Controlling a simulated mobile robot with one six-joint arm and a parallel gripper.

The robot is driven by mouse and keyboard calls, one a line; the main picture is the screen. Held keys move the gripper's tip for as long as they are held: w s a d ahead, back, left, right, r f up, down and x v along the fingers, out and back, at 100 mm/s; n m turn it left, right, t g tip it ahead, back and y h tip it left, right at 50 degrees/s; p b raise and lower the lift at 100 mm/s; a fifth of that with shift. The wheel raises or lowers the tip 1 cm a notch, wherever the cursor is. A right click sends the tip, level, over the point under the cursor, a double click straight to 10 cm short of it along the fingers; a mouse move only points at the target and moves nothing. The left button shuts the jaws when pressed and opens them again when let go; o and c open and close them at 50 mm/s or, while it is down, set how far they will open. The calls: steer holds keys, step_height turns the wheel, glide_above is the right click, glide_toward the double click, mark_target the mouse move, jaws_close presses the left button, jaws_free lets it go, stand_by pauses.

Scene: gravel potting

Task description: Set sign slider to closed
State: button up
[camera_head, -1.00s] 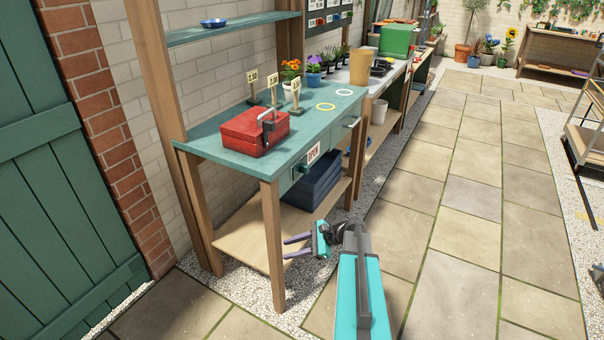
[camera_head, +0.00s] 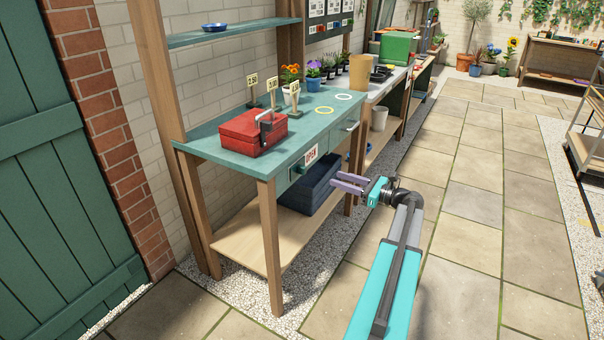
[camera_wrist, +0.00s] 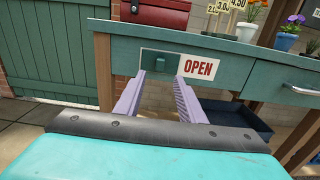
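The sign (camera_head: 311,155) is on the front edge of the teal bench and reads OPEN. In the wrist view the white sign (camera_wrist: 199,68) shows red OPEN letters on its right part. A dark green slider block (camera_wrist: 160,62) covers its left part; it also shows in the head view (camera_head: 299,170). My gripper (camera_head: 343,183) is open and empty, to the right of the bench front. In the wrist view its two lilac fingers (camera_wrist: 155,92) point at the sign, apart from each other, below and either side of the slider block, not visibly touching it.
A red toolbox (camera_head: 252,133) stands on the teal bench (camera_head: 215,147). Price signs (camera_head: 274,91) and potted flowers (camera_head: 313,75) stand behind it. A dark blue crate (camera_head: 310,188) sits on the lower shelf. A drawer handle (camera_wrist: 305,90) is right of the sign. The paving (camera_head: 450,250) is clear.

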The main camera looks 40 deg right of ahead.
mark_target(306, 168)
stand_by(0.4)
steer(key=x, duration=1.3)
steer(key=shift+w, duration=0.35)
jaws_close()
